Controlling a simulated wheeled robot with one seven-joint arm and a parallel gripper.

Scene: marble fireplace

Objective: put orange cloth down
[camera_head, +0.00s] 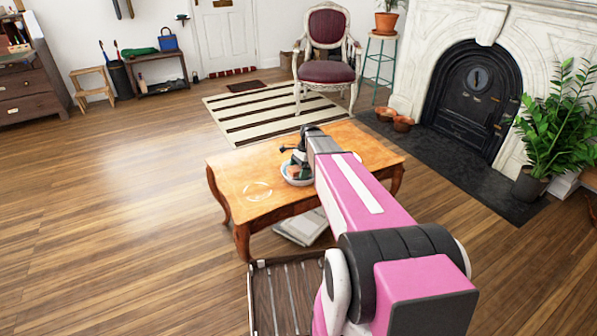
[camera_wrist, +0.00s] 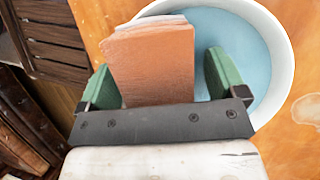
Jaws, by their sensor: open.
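The orange cloth (camera_wrist: 152,58), a folded orange-brown block shape, lies between the green fingers of my gripper (camera_wrist: 160,82) in the wrist view. The fingers are apart, with a small gap showing at the right finger. The cloth overlaps the left part of a white bowl (camera_wrist: 284,55) with a light blue inside; I cannot tell whether it touches the bowl. In the head view, my gripper (camera_head: 291,158) is over the bowl (camera_head: 297,181) on the wooden coffee table (camera_head: 230,170), and the cloth is small and partly hidden there.
The table's left part is mostly bare. A slatted wooden piece (camera_head: 285,290) stands in front of the table. Books (camera_head: 302,228) lie beneath it. Open floor lies to the left.

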